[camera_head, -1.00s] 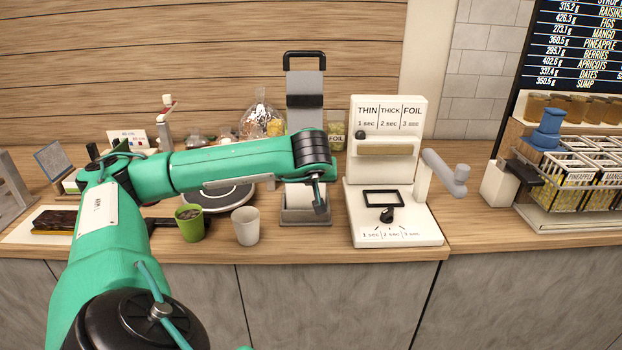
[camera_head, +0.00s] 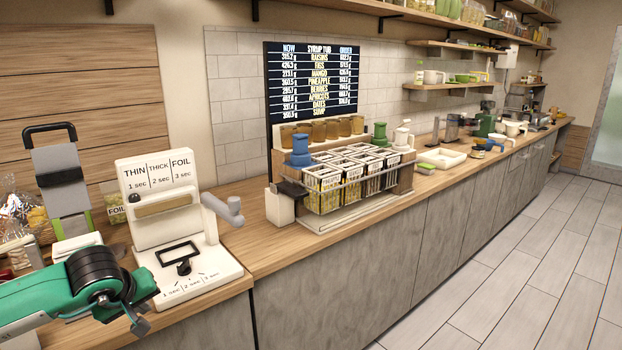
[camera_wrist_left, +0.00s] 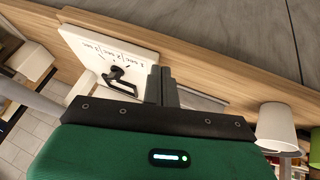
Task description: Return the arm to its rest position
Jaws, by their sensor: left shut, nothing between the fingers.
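My left arm, green with a black wrist, comes in at the lower left of the head view. Its gripper (camera_head: 138,320) is low beside the front left of the white sealing machine (camera_head: 177,262). In the left wrist view the gripper's two dark fingers (camera_wrist_left: 161,86) are together with nothing between them. The sealing machine's base (camera_wrist_left: 100,50) shows beyond them, apart from the fingertips as far as I can tell. My right gripper is in neither view.
A wire rack of labelled boxes (camera_head: 375,197) stands on the counter right of the sealing machine. A grey stand (camera_head: 62,180) is behind my arm. A white cup (camera_wrist_left: 276,122) is at the wrist view's right. The floor (camera_head: 530,270) along the counter is clear.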

